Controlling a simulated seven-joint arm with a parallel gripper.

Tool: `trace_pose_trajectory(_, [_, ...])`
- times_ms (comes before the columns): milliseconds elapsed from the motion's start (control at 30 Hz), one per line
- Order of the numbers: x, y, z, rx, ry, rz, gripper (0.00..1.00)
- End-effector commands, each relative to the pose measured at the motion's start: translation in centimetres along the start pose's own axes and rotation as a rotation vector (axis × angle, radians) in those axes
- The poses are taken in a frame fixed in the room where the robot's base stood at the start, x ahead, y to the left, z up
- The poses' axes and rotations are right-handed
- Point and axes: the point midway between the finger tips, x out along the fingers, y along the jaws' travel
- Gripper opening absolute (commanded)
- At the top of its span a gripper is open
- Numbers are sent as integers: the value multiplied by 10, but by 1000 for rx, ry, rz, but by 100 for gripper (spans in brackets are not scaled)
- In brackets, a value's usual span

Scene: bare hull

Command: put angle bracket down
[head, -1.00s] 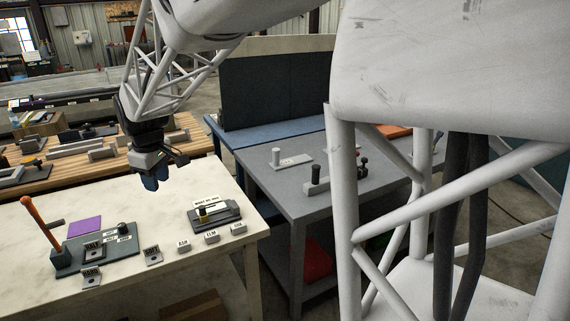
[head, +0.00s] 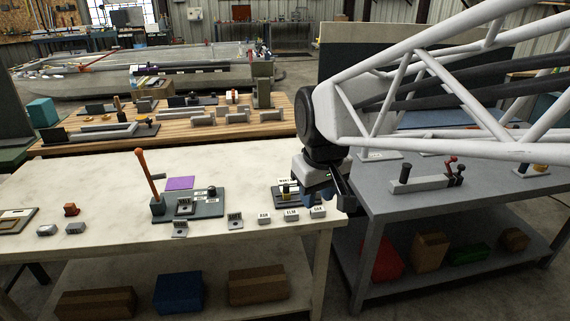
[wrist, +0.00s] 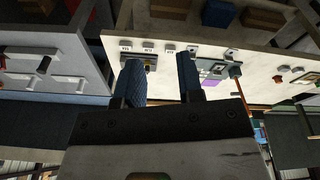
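Several small grey labelled brackets are on the white table. One (head: 185,207) sits on the dark fixture plate (head: 209,209) with the orange lever, one (head: 180,230) lies in front of the plate, and one (head: 235,222) is to its right. I cannot tell which one the task means. My gripper (head: 318,196) is near the white table's right edge, right of the brackets. In the wrist view its two blue fingers (wrist: 160,82) are apart with nothing between them, so it is open and empty.
Labelled blocks (head: 291,217) stand in a row at the white table's (head: 90,185) front right. Another dark fixture (head: 284,197) is behind them, partly hidden by my gripper. A grey table (head: 390,215) with a lever device stands right.

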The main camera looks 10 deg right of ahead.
Motion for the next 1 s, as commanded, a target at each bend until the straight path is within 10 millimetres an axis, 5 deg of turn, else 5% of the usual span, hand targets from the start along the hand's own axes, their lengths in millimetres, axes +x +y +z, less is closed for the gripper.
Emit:
trace_pose_trajectory(500, [9,-5,118,263,37,21,34])
trace_pose_trajectory(700, [14,-7,137,310,43,23,34])
trace_pose_trajectory(1000, [14,-7,140,317,43,24,34])
